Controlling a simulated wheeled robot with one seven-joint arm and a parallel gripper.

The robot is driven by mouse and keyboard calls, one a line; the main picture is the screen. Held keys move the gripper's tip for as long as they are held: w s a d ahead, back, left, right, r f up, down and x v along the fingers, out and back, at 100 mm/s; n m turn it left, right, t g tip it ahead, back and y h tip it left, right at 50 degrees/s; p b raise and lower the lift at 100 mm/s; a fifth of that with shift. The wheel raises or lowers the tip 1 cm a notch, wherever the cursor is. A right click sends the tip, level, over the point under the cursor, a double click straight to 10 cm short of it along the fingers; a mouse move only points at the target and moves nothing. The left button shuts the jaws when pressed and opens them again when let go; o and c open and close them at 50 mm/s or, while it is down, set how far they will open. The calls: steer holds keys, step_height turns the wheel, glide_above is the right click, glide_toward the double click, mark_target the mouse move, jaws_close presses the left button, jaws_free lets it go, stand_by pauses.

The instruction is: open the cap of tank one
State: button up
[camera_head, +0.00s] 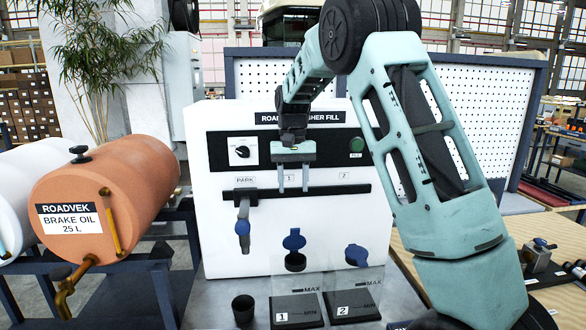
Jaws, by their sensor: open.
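Tank one (296,308) is a clear tank with a black label marked 1, standing at the front of the white washer fill station. Its blue cap (294,240) stands raised on the far side of the blue-rimmed neck (295,262), whose dark mouth shows. Tank two (353,300), to its right, has its blue cap (357,256) lying lower, over its neck. My gripper (293,188) points down in front of the station's panel. Its two fingers are apart with nothing between them. In the picture it is above tank one's cap and apart from it.
A blue-grey nozzle (242,228) hangs at the PARK holder on the left of the black rail (262,194). A small black cup (243,309) stands left of tank one. An orange brake oil drum (105,200) is at left. My arm crosses the right side.

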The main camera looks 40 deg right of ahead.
steer(key=r, duration=0.5)
steer(key=shift+w+d+r+b, duration=0.25)
steer(key=shift+w+r+b, duration=0.1)
